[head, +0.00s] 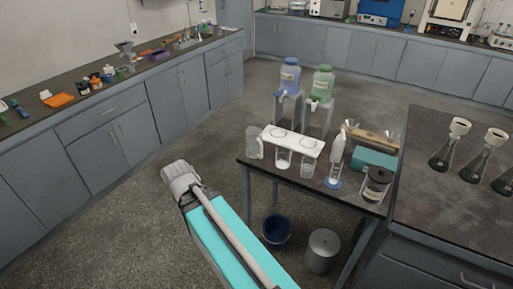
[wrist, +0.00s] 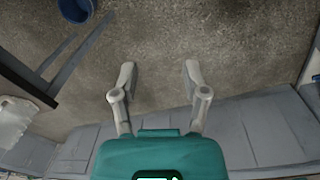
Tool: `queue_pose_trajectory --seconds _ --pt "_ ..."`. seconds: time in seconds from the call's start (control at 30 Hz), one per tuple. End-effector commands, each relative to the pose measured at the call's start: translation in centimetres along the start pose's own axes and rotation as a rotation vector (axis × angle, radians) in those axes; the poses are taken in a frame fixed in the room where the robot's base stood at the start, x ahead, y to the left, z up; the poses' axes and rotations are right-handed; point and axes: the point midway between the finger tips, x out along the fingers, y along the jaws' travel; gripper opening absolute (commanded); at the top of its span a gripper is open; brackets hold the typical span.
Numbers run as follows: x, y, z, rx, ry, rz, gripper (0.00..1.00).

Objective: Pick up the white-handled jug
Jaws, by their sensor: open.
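A clear jug (head: 254,143) stands upright at the left corner of the small dark table in the head view. Its handle is too small there to tell the colour. A pale translucent vessel, which looks like this jug (wrist: 11,122), is cut off by the left edge of the wrist view. My gripper (wrist: 159,70) is open and empty in the wrist view, with bare floor between its fingers, apart from the vessel. In the head view my arm reaches up from the bottom; I cannot make out the fingers there.
On the small table (head: 257,167), a white rack (head: 293,140) with beakers under it stands right of the jug. A wash bottle (head: 336,157) and a teal box (head: 373,162) stand farther right. A blue bucket (head: 276,229) and grey bin (head: 322,250) are below. Floor left of the table is clear.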

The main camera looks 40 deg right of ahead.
Motion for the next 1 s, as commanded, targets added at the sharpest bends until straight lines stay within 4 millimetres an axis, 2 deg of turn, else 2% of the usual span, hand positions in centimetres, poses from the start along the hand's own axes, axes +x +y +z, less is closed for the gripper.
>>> queue_pose_trajectory --seconds 0.07,0.17,0.27,0.5,0.77,1.0 --pt "1.2 0.6 -0.8 -0.043 0.002 0.043 0.58" --pt "2.5 2.6 -1.9 -0.115 -0.002 0.125 0.58" --pt "4.0 5.1 -3.2 -0.211 -0.019 0.231 0.58" --pt "6.8 12.4 -6.7 -0.488 -0.14 0.531 0.58" --pt "7.8 19.7 -10.1 -0.78 -0.401 0.823 0.58" --pt "7.5 25.0 -13.1 -1.01 -0.75 1.022 0.58"
